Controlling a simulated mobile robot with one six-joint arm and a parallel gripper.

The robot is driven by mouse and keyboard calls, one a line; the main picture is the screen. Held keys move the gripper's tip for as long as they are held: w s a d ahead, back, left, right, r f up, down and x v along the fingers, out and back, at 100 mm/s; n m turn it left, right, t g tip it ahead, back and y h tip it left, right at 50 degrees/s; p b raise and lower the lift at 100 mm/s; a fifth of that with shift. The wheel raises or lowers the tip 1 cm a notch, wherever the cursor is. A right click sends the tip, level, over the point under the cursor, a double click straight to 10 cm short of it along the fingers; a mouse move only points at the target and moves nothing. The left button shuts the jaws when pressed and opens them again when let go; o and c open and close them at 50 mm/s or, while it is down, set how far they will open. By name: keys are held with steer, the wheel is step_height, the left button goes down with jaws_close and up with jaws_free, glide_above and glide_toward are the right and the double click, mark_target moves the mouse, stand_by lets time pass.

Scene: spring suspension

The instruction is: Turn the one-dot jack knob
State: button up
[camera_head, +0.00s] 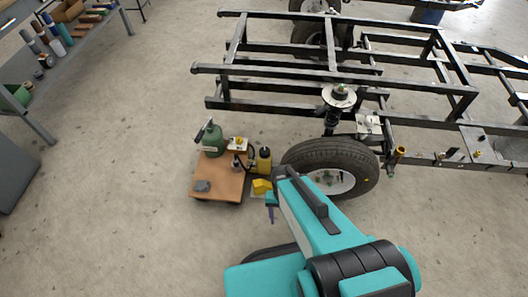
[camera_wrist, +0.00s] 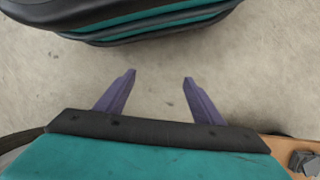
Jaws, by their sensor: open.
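I cannot make out a knob with one dot in either view. A wooden edge with a grey metal piece (camera_wrist: 304,162) shows at the wrist view's lower right.
A black vehicle frame (camera_head: 330,75) with a wheel (camera_head: 330,166) stands right of the cart, close to my arm. A yellow block (camera_head: 262,187) lies between cart and wheel. A shelf (camera_head: 75,50) with tools is at far left. The floor left of the cart is clear.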

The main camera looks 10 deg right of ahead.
steer(key=s+n+g, duration=0.1)
steer(key=s+n, duration=0.3)
steer(key=s, duration=0.3)
steer(key=shift+f, duration=0.45)
steer(key=c, duration=0.8)
